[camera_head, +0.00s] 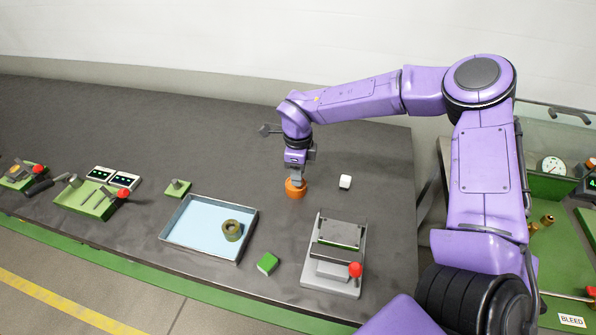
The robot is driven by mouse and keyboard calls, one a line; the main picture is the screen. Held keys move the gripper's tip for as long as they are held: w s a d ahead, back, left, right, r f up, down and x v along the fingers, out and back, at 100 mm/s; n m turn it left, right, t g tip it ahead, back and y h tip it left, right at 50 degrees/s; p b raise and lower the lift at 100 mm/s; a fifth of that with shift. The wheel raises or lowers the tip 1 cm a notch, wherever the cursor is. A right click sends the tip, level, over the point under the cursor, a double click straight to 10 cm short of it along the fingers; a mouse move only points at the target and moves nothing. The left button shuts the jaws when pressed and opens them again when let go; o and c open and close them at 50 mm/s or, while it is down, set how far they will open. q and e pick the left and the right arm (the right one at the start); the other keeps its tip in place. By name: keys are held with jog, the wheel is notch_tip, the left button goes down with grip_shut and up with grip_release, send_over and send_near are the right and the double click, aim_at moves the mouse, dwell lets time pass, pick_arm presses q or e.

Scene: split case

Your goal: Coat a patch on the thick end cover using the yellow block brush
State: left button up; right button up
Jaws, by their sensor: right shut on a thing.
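My right gripper (296,176) is shut and points straight down at an orange round pot (296,190) on the dark table. Its fingertips are at the pot's mouth. What it grips is mostly hidden there; no yellow block brush shows elsewhere, so I take it to be the brush. I cannot tell for sure which part is the thick end cover. A grey flat plate (341,233) sits on a grey stand with a red knob (355,269), in front and to the right of the pot. My left gripper is not in view.
A light blue tray (188,237) holds an olive ring (232,230). A green block (268,264) lies between tray and stand. A white block (345,182) lies right of the pot. Green fixtures (85,201) stand at the left. The table behind is clear.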

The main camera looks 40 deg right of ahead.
jog(key=shift+f+b, duration=0.3)
jog(key=shift+f, duration=0.2)
dwell(1.5)
notch_tip(320, 180, up, 7)
jog(key=p, duration=0.7)
dwell(0.6)
